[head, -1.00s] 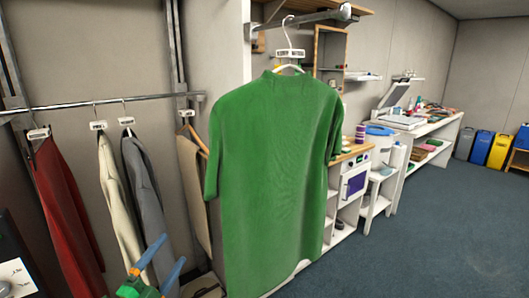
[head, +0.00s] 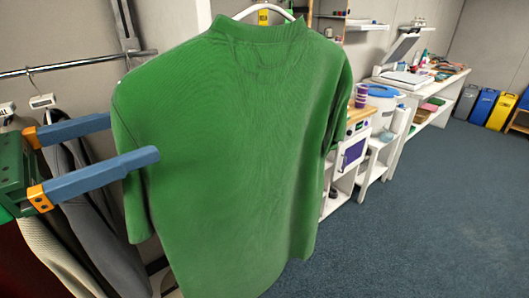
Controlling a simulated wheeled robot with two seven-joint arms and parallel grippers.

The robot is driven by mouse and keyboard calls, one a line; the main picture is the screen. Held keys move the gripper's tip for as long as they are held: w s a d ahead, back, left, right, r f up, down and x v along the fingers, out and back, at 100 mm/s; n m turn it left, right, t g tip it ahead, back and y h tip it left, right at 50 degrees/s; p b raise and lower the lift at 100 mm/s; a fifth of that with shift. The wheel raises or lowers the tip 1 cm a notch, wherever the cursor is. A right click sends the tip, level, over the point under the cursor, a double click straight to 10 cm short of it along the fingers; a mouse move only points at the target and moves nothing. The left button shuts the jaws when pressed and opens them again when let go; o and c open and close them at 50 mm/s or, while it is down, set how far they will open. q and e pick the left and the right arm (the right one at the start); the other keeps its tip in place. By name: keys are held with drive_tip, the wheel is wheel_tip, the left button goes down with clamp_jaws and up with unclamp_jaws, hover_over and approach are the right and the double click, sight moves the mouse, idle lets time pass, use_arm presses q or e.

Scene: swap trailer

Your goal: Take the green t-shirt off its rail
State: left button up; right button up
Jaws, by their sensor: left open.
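The green t-shirt (head: 235,150) hangs large in the middle of the head view on a white hanger (head: 266,10), its back towards me. The top of the hanger and the rail above it are out of the picture. My left gripper (head: 134,140) comes in from the left with its two blue fingers apart. The nearer finger overlaps the shirt's left sleeve in the picture, and the farther finger ends near the sleeve's outer edge. I cannot tell whether either touches the cloth. My right gripper is not in view.
A metal rail (head: 75,66) at the left holds other garments, including a grey one (head: 98,225). White shelving with a toy kitchen (head: 352,155) stands behind the shirt on the right. The blue floor (head: 430,220) at the right is clear.

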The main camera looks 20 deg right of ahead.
sight(159, 122)
use_arm(q)
drive_tip(key=p+x, duration=0.2)
drive_tip(key=x, duration=0.1)
drive_tip(key=p+x, duration=0.1)
drive_tip(key=shift+w+d+r, duration=0.1)
drive_tip(key=shift+w+r, duration=0.1)
drive_tip(key=shift+r, duration=0.2)
drive_tip(key=shift+w+d+f, duration=0.2)
drive_tip(key=shift+d+f, duration=0.1)
drive_tip(key=shift+d, duration=0.1)
drive_tip(key=shift+a, duration=0.15)
clamp_jaws()
